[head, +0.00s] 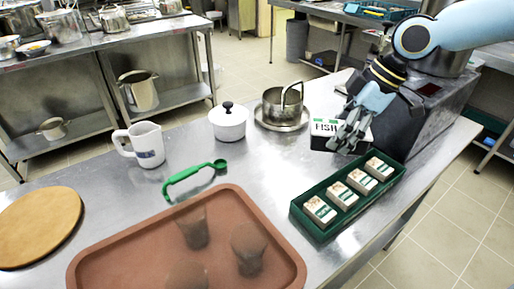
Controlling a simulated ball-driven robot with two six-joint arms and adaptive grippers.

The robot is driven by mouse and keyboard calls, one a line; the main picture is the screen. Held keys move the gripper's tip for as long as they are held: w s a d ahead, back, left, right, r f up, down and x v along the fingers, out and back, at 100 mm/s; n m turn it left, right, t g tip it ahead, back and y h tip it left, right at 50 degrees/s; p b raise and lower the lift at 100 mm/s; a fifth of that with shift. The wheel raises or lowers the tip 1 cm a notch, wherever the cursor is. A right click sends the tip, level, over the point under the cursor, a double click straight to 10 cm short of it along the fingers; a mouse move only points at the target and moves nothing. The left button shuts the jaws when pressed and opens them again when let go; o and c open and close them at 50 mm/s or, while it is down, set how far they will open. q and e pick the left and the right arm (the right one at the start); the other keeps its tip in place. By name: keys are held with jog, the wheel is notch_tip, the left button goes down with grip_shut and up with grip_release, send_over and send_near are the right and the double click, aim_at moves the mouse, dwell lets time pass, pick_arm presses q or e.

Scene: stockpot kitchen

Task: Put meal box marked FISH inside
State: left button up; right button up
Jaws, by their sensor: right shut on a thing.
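A meal box marked FISH (323,129), white with a green mark and a dark lower part, is at the back right of the steel table in the head view. My right gripper (348,136) comes in from the upper right and is shut on the box, its fingers covering the box's right side. I cannot tell whether the box touches the table. A dark grey boxy appliance (432,122) stands just right of the gripper, partly hidden by my arm. Its opening is not clearly visible. My left gripper is out of view.
A green crate (321,230) of small cartons lies in front. A metal pot (282,106) on a plate and a white lidded pot (229,123) stand left. A pitcher (147,145), green scoop (194,180), brown tray (110,262) and round board (38,225) lie farther left.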

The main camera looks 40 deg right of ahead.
aim_at(313, 143)
jog(key=w+a+f+b, duration=0.3)
jog(key=b, duration=0.3)
jog(key=shift+w+a+f+b, duration=0.25)
jog(key=shift+w+f+b, duration=0.1)
jog(key=w+a+f, duration=0.1)
jog(key=w+a+f+b, duration=0.1)
jog(key=w+a, duration=0.1)
jog(key=w+a+f, duration=0.1)
jog(key=shift+w+a, duration=0.15)
jog(key=shift+w, duration=0.05)
jog(key=shift+f+b, duration=0.3)
jog(key=shift+f, duration=1.8)
jog(key=shift+f, duration=0.15)
jog(key=o, duration=1.4)
jog(key=shift+o, duration=0.2)
